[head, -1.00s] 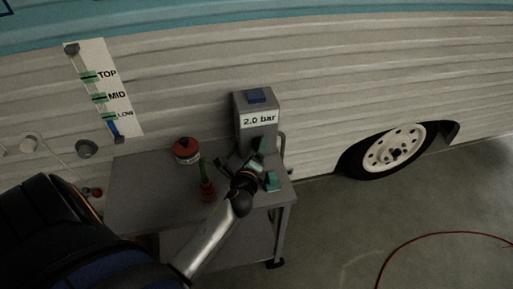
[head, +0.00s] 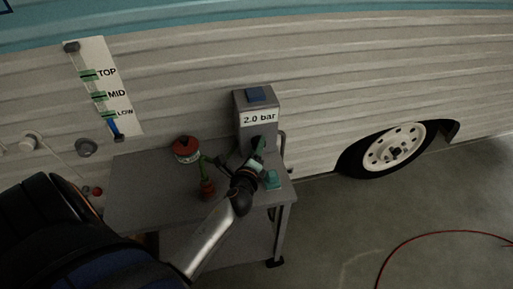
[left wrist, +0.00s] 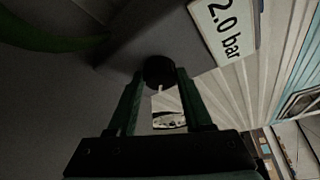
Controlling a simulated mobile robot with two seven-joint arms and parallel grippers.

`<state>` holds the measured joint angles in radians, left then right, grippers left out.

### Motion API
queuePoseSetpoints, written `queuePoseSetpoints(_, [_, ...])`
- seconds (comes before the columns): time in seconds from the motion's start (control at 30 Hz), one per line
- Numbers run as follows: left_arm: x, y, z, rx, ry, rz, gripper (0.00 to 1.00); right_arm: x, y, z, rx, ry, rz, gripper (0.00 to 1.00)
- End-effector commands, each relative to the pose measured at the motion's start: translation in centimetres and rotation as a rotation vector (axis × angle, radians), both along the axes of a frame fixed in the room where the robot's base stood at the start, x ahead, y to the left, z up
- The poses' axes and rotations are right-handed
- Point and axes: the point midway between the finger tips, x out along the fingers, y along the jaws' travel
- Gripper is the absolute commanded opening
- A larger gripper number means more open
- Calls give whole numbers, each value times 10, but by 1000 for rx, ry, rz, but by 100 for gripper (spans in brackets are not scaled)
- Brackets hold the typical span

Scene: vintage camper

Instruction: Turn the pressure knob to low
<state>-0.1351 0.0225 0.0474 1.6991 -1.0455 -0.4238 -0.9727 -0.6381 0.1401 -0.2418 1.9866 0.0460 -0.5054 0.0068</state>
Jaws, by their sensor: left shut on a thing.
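The pressure knob (left wrist: 158,70) is a round black knob with a pale pointer mark, on the face of the grey box (head: 243,101). The box's label (head: 258,118) reads 2.0 bar; it also shows in the left wrist view (left wrist: 222,25). My left gripper (left wrist: 158,76) has its two green fingers on either side of the knob and is shut on it. In the head view the gripper (head: 256,155) is in front of the box's lower face and largely hides the knob. My right gripper is not in view.
The box stands on a grey cart (head: 135,185). A red can (head: 185,150) and a red-and-green item (head: 207,187) are left of my gripper. The camper wall is behind. A level gauge (head: 105,90) hangs on it. Open floor lies right, with a red hose (head: 420,236).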

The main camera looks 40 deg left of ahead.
Motion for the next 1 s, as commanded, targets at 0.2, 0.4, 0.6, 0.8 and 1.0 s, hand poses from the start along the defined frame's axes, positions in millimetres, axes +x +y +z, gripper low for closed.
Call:
queuePoseSetpoints(0.2, [0, 2, -9, -79, -99, 4, 0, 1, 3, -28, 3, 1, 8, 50])
queuePoseSetpoints(0.4, [0, 2, -9, -169, -206, 4, 0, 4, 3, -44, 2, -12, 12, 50])
queuePoseSetpoints(0.6, [-1, 2, -6, -224, -270, 3, 0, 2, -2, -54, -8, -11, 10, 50])
queuePoseSetpoints(0.8, [-1, 3, -3, -234, -281, 2, 0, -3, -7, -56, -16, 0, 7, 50])
queuePoseSetpoints(1.0, [-1, 3, -3, -234, -281, 2, 51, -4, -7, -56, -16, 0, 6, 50])
